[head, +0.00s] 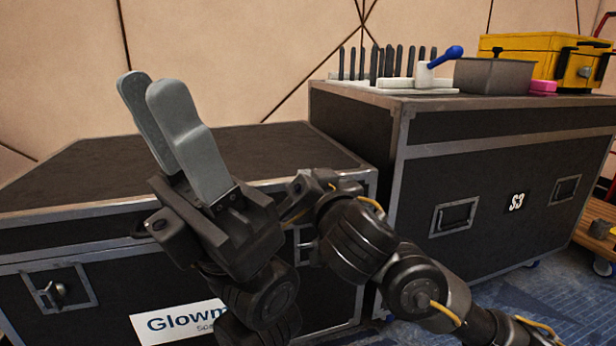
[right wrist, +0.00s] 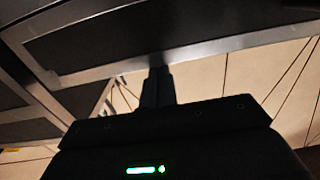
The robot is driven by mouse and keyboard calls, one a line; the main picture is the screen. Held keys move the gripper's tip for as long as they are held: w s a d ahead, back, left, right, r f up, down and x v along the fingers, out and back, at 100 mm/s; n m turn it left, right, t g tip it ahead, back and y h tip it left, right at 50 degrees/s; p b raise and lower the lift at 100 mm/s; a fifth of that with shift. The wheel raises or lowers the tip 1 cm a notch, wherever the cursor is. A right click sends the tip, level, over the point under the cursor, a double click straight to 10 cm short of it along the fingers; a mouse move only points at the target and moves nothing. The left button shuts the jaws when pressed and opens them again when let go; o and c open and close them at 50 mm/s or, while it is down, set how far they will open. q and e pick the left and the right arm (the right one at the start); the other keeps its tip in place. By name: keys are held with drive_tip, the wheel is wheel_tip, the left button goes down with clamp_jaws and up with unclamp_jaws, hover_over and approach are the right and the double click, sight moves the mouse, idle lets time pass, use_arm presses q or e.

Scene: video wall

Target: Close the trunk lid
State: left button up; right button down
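The trunk is a large black case with silver edging. Its lid (head: 190,165) lies flat on top in the head view, with no clear gap at the front seam. I cannot tell whether it is fully down. My left gripper (head: 147,82) is in front of the lid, grey fingers pointing up, close together and empty. My right gripper (head: 303,190) is near the trunk's front right corner, its fingers hidden in the head view. In the right wrist view its dark fingers (right wrist: 157,72) are together, below a silver-edged black panel (right wrist: 190,30); contact is unclear.
A taller black case (head: 485,185) marked S3 stands right of the trunk. On it are a grey box (head: 493,76), a yellow case (head: 545,60) and a rack of dark upright pieces (head: 385,70). A panelled wall (head: 220,60) is behind. Blue carpet (head: 560,300) shows lower right.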

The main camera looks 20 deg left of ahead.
wheel_tip(320, 180, up, 4)
drive_tip(key=r+p, duration=0.1)
drive_tip(key=p, duration=0.3)
drive_tip(key=s+d+f+b, duration=0.3)
drive_tip(key=s+d+f, duration=0.1)
drive_tip(key=s, duration=0.3)
drive_tip(key=shift+s+d+f+b, duration=0.25)
drive_tip(key=shift+s+d+b, duration=0.15)
drive_tip(key=shift+d, duration=0.25)
